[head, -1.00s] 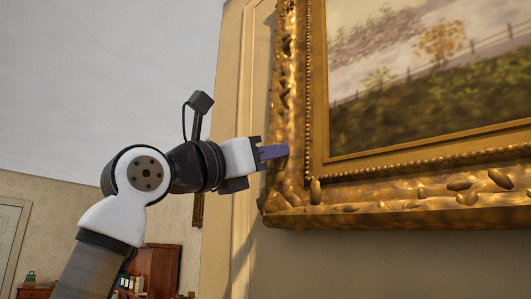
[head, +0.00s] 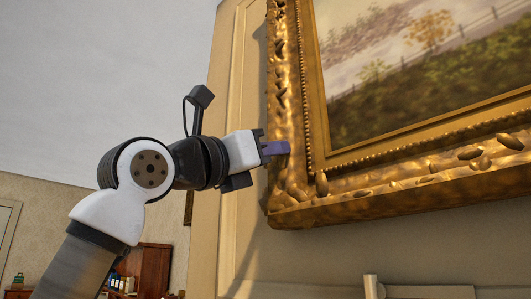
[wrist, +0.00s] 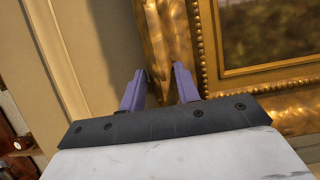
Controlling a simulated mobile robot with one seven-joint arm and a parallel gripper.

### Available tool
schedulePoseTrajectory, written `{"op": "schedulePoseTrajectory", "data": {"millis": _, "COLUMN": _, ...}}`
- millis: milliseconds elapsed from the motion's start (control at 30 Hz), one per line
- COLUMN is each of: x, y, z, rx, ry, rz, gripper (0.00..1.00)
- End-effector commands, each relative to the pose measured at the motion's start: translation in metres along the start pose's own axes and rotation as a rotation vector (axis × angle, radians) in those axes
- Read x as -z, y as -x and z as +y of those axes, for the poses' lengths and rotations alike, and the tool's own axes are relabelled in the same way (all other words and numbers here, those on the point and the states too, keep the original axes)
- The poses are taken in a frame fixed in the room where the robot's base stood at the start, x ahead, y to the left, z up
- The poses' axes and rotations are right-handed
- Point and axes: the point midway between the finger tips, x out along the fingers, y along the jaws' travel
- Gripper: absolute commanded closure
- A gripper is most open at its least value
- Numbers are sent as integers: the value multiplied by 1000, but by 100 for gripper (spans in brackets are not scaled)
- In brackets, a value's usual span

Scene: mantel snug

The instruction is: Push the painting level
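The painting (head: 430,60) shows a landscape with a fence and sits in a wide, ornate gold frame (head: 295,110). It hangs at the upper right of the head view, with its bottom edge rising to the right. In the wrist view the gold frame (wrist: 172,35) runs up behind the fingertips. My gripper (head: 288,148) is at the lower part of the frame's left side. Its two purple fingers (wrist: 160,72) stand apart with nothing between them. The fingertips overlap the frame's outer left edge; I cannot tell whether they touch it.
A pale panelled wall section (head: 225,120) stands behind the frame's left side. A pale upright object (head: 372,288) pokes up below the painting. A brown cabinet (head: 152,265) with books stands far back at lower left. The space left of my arm looks clear.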

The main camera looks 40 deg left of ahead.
Motion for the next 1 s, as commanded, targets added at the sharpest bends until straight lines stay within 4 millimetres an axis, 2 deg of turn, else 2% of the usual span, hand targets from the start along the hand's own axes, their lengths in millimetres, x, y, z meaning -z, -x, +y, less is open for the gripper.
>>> {"op": "schedulePoseTrajectory", "data": {"millis": 33, "x": 0, "y": 0, "z": 0, "rx": 0, "ry": 0, "rz": 0, "gripper": 61}}
{"op": "schedulePoseTrajectory", "data": {"millis": 133, "x": 0, "y": 0, "z": 0, "rx": 0, "ry": 0, "rz": 0, "gripper": 48}}
{"op": "schedulePoseTrajectory", "data": {"millis": 400, "x": 0, "y": 1, "z": 0, "rx": 0, "ry": 0, "rz": -1, "gripper": 48}}
{"op": "schedulePoseTrajectory", "data": {"millis": 533, "x": 1, "y": 10, "z": 1, "rx": -2, "ry": -1, "rz": -1, "gripper": 48}}
{"op": "schedulePoseTrajectory", "data": {"millis": 667, "x": 3, "y": 32, "z": 1, "rx": -3, "ry": -1, "rz": -2, "gripper": 48}}
{"op": "schedulePoseTrajectory", "data": {"millis": 1000, "x": 3, "y": 108, "z": 1, "rx": -2, "ry": -1, "rz": -1, "gripper": 48}}
